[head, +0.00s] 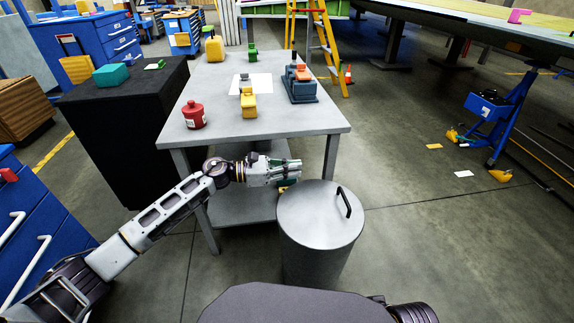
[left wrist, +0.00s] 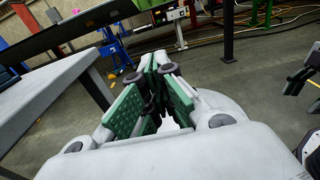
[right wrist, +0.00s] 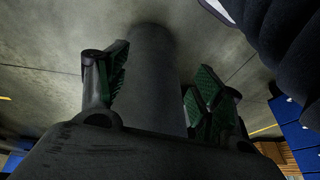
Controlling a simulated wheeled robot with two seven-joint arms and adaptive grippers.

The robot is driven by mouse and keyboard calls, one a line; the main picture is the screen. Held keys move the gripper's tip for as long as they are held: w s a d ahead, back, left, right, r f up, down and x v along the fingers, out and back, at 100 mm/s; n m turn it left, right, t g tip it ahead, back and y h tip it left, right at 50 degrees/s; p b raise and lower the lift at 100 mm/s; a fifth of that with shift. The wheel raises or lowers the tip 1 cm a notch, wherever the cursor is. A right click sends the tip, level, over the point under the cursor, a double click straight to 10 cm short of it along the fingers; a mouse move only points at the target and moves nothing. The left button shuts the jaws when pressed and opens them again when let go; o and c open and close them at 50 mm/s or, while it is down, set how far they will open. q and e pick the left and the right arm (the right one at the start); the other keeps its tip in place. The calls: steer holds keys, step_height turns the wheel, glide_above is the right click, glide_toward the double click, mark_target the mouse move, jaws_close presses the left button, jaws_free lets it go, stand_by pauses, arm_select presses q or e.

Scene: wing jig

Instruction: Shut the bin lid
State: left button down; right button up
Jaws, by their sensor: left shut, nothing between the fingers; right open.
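The grey metal bin (head: 315,262) stands on the floor in front of the table. Its round lid (head: 312,215) lies flat over the top, and no gap shows at the rim from here. The lid's black handle (head: 345,202) is near its right side. My left gripper (head: 298,171) is shut and empty, just beyond the lid's far left edge; whether it touches the lid is unclear. Its closed fingers show in the left wrist view (left wrist: 155,75). My right gripper (right wrist: 162,85) is open, with a dark round shape beyond its fingers that I cannot identify; the head view does not show it.
The grey table (head: 262,118) stands behind the bin, bearing a red canister (head: 194,115), a yellow object (head: 249,105) and a blue machine (head: 300,90). A black-covered stand (head: 120,125) is to the left.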

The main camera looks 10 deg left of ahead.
steer(key=shift+s+d+f+g+h+p, duration=0.5)
steer(key=shift+d+f+p, duration=0.65)
steer(key=shift+f+p, duration=2.3)
steer(key=shift+s+d+f+g+h+p, duration=0.5)
steer(key=shift+d+f+p, duration=0.95)
steer(key=shift+f, duration=3.55)
arm_select(q)
steer(key=g+y, duration=0.2)
steer(key=y, duration=0.7)
glide_above(335, 205)
steer(key=a, duration=0.2)
steer(key=f, duration=1.1)
steer(key=shift+s+d, duration=0.25)
steer(key=shift+w+d+f+g+b, duration=0.15)
steer(key=shift+d+f+b, duration=0.1)
steer(key=shift+f, duration=0.35)
steer(key=shift+d+f+g+b, duration=0.15)
steer(key=shift+d+f+b, duration=0.05)
steer(key=shift+f, duration=0.35)
steer(key=shift+d+f+b, duration=0.25)
steer(key=shift+f+b, duration=0.1)
steer(key=shift+f, duration=0.35)
arm_select(e)
step_height(335, 205, up, 7)
steer(key=a, duration=0.2)
steer(key=shift+w+a+y, duration=0.2)
steer(key=shift+w+y, duration=0.05)
steer(key=shift+y, duration=0.05)
